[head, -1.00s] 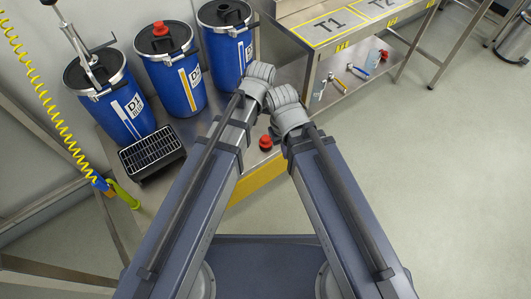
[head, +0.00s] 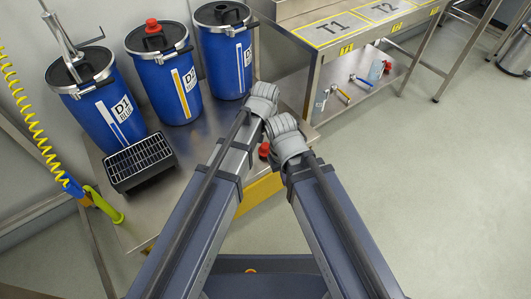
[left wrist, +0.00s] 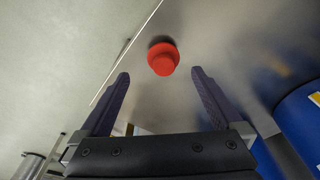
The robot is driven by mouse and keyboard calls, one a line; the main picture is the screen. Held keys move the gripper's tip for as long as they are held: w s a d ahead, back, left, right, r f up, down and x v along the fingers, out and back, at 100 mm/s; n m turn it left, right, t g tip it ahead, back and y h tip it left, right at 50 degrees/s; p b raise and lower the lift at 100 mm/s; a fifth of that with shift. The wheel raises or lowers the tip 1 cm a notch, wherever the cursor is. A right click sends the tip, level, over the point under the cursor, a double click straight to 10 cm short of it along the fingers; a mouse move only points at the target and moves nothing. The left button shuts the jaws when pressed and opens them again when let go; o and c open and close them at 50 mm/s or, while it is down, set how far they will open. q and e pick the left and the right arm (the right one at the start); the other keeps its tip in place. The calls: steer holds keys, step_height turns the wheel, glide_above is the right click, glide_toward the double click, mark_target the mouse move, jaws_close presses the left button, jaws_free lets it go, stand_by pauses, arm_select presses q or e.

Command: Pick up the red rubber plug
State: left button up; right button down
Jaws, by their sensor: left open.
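A red rubber plug (head: 264,150) stands on the steel bench near its front edge, between my two arms in the head view. In the left wrist view the same round red plug (left wrist: 163,58) is just beyond the fingertips of my left gripper (left wrist: 160,74), roughly centred between them. The two dark fingers are spread apart and nothing is held. In the head view my wrists hide both grippers, and my right gripper shows in no view. A second red plug (head: 153,25) sits on the lid of the middle blue drum.
Three blue drums (head: 105,112) stand along the back of the bench (head: 190,157). A black grated tray (head: 138,162) lies at its left. A yellow coiled hose hangs at far left. A table (head: 330,50) marked T1 and T2 stands right, with tools below.

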mark_target(266, 145)
arm_select(q)
steer(key=shift+w+a+f+b, duration=0.1)
steer(key=shift+w+f+b, duration=0.1)
steer(key=shift+f+b, duration=0.7)
steer(key=shift+w+a+f+b, duration=0.1)
steer(key=shift+w+f+b, duration=0.05)
steer(key=shift+f+b, duration=0.75)
steer(key=shift+w+f+b, duration=0.2)
steer(key=shift+f+b, duration=0.55)
steer(key=shift+f, duration=0.2)
steer(key=shift+r, duration=0.1)
steer(key=shift+c, duration=0.2)
steer(key=c, duration=1.4)
steer(key=shift+r, duration=0.1)
step_height(266, 145, up, 10)
steer(key=p, duration=1)
